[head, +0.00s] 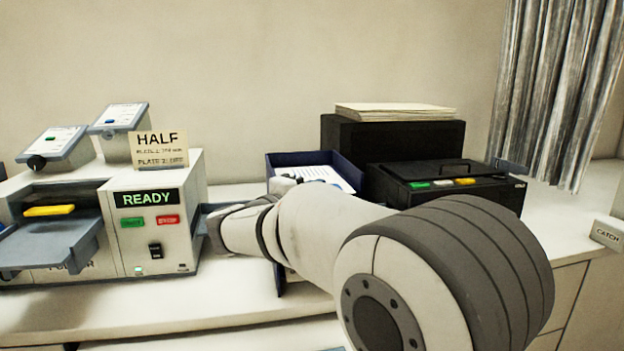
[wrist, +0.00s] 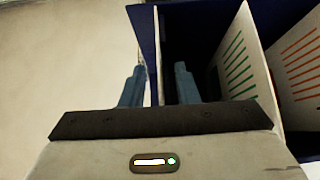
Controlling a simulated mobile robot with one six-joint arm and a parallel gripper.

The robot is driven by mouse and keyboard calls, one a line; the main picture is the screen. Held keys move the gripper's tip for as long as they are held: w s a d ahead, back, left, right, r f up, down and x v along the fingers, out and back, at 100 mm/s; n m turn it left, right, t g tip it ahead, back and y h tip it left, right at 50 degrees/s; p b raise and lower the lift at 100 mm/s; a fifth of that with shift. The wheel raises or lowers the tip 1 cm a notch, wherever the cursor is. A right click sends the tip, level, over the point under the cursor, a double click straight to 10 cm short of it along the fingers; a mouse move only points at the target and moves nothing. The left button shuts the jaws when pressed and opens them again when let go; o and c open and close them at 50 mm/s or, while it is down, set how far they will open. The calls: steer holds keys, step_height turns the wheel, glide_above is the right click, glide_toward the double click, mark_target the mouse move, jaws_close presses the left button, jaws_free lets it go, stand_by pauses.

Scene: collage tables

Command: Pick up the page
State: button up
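In the wrist view my gripper (wrist: 158,75) has its two blue fingers spread apart. A thin pale upright edge (wrist: 157,40), perhaps a page seen edge-on, runs between them beside the wall of a dark blue tray (wrist: 143,22). I cannot tell whether it touches either finger. To the right, a page with green lines (wrist: 238,60) and a page with orange lines (wrist: 300,60) stand tilted in separate slots. In the head view the blue tray (head: 272,168) holds a white page with printed lines (head: 320,176). My arm hides the gripper and the tray's front there.
A white machine with a READY display (head: 150,220) and a pulled-out grey tray (head: 60,240) stands left. A black box with coloured buttons (head: 450,188) stands right of the blue tray. Behind it, a dark block (head: 345,138) bears a paper stack (head: 395,111).

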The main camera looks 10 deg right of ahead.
jaws_close()
steer(key=shift+r, duration=0.1)
stand_by(0.4)
